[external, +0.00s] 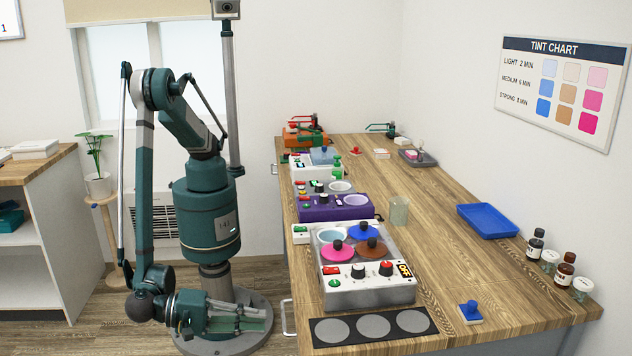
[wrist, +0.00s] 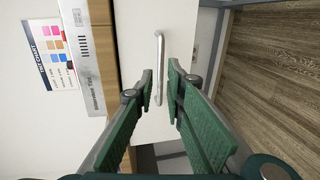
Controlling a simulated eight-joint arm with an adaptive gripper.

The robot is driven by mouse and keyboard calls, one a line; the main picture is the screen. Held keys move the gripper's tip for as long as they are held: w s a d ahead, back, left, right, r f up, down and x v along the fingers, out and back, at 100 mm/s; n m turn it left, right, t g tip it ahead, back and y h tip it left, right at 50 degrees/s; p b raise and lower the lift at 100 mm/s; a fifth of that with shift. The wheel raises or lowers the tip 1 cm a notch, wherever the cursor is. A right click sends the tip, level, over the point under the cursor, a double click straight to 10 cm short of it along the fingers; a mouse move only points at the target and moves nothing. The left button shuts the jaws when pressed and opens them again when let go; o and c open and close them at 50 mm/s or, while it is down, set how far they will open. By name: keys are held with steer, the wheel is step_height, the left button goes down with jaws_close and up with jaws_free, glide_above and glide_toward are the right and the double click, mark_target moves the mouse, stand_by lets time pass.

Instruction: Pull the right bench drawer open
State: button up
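The right bench drawer shows in the wrist view as a white front (wrist: 187,30) with an upright-looking metal bar handle (wrist: 158,50). In the external view only the handle (external: 284,318) shows, at the bench's near left side. The drawer front looks flush with the bench; its edges are partly hidden by my fingers. My gripper (external: 266,317) is open and points at the handle from the left, with a small gap in the external view. In the wrist view the handle lies between my green fingertips (wrist: 160,78), apparently untouched.
Another handle (external: 275,169) sits farther along the bench side. The wooden benchtop (external: 450,270) holds a grey machine with knobs (external: 345,294), a dark mat with grey discs (external: 333,331) near the front edge, and a blue tray (external: 488,220).

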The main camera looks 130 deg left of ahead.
mark_target(283, 319)
stand_by(0.4)
steer(key=shift+b+x, duration=0.7)
steer(key=shift+x, duration=3.2)
steer(key=shift+c, duration=0.6)
jaws_close()
steer(key=f+b+v, duration=0.1)
steer(key=f+v, duration=0.2)
steer(key=v, duration=1.1)
steer(key=s+d+f+b+v, duration=0.1)
steer(key=f+v, duration=0.2)
steer(key=v, duration=1.1)
steer(key=shift+b, duration=0.3)
steer(key=shift+w, duration=0.1)
